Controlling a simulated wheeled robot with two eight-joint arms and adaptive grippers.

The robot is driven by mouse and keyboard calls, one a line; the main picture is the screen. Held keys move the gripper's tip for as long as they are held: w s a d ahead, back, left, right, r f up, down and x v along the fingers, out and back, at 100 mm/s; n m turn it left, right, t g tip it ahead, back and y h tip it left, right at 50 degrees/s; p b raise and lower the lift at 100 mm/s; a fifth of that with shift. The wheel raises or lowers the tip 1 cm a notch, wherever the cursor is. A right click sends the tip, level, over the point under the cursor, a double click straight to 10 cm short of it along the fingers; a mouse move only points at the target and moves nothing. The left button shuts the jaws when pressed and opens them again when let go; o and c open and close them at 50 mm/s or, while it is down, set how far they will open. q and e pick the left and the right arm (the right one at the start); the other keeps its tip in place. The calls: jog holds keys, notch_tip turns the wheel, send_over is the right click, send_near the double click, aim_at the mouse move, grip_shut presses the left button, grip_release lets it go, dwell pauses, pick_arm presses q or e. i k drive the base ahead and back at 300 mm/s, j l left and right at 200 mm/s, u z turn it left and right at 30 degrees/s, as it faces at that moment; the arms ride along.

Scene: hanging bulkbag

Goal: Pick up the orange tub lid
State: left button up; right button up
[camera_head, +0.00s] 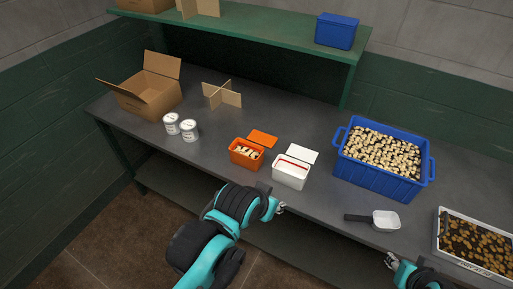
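The flat orange tub lid (262,138) is just behind the orange tub (239,160). I cannot tell whether it touches the tub or lies on the table. The orange tub is open and holds pale pieces. My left gripper (281,208) is at the table's front edge, in front of the white tub and apart from the orange lid. It is small in view, so its finger opening is unclear. My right gripper (389,261) is low at the bottom right, in front of the table, largely cut off from clear view.
A white tub (289,179) with a white lid (301,153) stands right of the orange tub. Two white cans (180,127), a cardboard box (150,95) and a cardboard divider (222,95) are left. A blue crate (372,177), scoop (384,220) and tray (440,244) are right.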

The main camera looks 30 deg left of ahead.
aim_at(267, 140)
jog(key=i+j, duration=0.1)
jog(key=j, duration=0.25)
jog(key=i+j, duration=0.15)
jog(key=j, duration=0.2)
jog(key=i+j, duration=0.1)
jog(key=j, duration=0.2)
jog(key=i+j, duration=0.15)
jog(key=j, duration=0.2)
jog(key=u, duration=0.05)
